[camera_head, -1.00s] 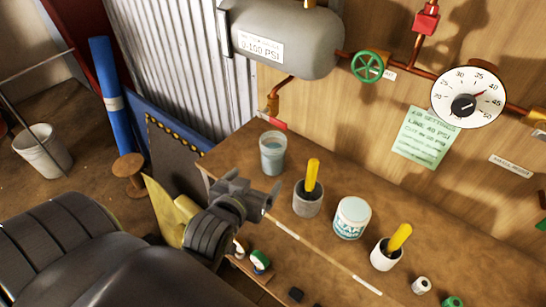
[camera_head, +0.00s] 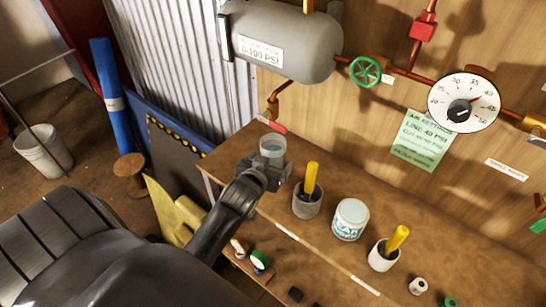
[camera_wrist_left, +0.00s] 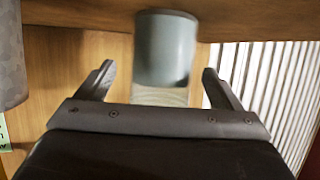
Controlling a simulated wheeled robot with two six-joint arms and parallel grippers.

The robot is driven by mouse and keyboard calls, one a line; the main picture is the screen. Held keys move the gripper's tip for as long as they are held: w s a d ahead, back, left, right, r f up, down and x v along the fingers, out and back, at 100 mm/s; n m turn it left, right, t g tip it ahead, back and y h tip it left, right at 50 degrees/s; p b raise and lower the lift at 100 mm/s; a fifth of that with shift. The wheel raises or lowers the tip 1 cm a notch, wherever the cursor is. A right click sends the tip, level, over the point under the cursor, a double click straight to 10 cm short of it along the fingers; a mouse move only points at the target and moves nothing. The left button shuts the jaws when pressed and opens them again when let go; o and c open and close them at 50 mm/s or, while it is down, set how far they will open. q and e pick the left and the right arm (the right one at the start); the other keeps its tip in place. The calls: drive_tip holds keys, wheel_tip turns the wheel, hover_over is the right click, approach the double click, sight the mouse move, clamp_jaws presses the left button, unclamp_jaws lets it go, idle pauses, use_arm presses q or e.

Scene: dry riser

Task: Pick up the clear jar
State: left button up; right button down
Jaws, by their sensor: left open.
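The clear jar (camera_head: 272,147) stands near the back left of the wooden bench, with something pale blue-grey inside. My left gripper (camera_head: 268,168) is right in front of it and covers its lower part in the head view. In the left wrist view the jar (camera_wrist_left: 165,50) shows upside down, lined up between the two open fingers (camera_wrist_left: 158,70), with a gap on each side. It is blurred there, and I cannot tell how far the fingers reach around it. My right gripper is not in view.
Right of the jar stand a grey cup (camera_head: 307,201) with a yellow handle, a white labelled tub (camera_head: 350,219) and a white cup (camera_head: 382,256) with a yellow handle. A red-handled valve (camera_head: 272,124) hangs behind the jar. A green note (camera_head: 422,140) is on the wall.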

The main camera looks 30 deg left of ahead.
use_arm(q)
drive_tip(key=shift+x, duration=1.55)
drive_tip(key=shift+a, duration=0.1)
drive_tip(key=c, duration=1.2)
drive_tip(key=shift+c, duration=0.2)
drive_tip(key=shift+r, duration=0.1)
